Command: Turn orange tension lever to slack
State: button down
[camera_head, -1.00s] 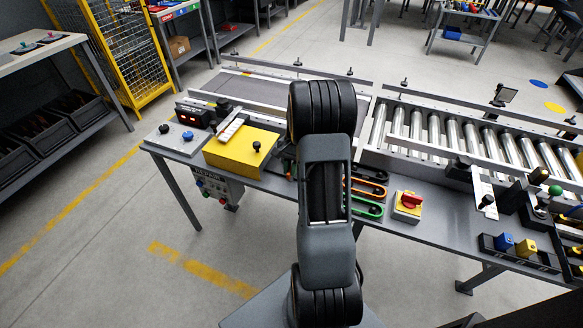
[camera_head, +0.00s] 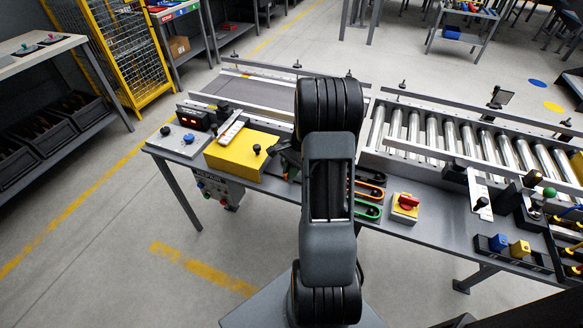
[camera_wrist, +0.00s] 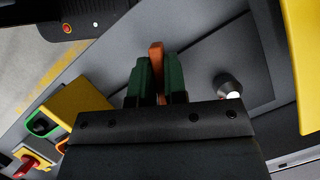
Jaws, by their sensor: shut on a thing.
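The orange lever (camera_wrist: 156,52) stands between the two green fingers of my gripper (camera_wrist: 157,80) in the wrist view, and the fingers are shut on it. Only its tip and a small part lower down show; the fingers and the dark gripper body hide the rest. Which setting the lever points to cannot be read.
A black knob (camera_wrist: 228,85) stands close right of the fingers. The yellow box (camera_head: 236,158) is left of my arm. A red switch (camera_head: 406,202) and orange- and green-rimmed handles (camera_head: 369,200) are to its right. The roller conveyor (camera_head: 470,140) lies behind.

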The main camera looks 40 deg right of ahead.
jog(key=m+t+p, duration=0.1)
jog(key=m, duration=0.2)
jog(key=m+t+p, duration=0.1)
jog(key=m, duration=0.2)
jog(key=shift+r+m+h, duration=0.15)
jog(key=shift+m+h, duration=0.15)
jog(key=m+t+p, duration=0.1)
jog(key=m, duration=0.2)
jog(key=shift+t+h, duration=0.3)
jog(key=shift+m+t+h+p, duration=0.45)
jog(key=shift+m+p, duration=0.2)
jog(key=shift+m, duration=0.95)
jog(key=shift+w, duration=0.1)
jog(key=c, duration=1.4)
grip_release()
jog(key=shift+a, duration=0.1)
jog(key=shift+c, duration=0.2)
jog(key=shift+o, duration=1.4)
jog(key=p+v, duration=0.2)
jog(key=v, duration=1.1)
jog(key=shift+r+p, duration=0.3)
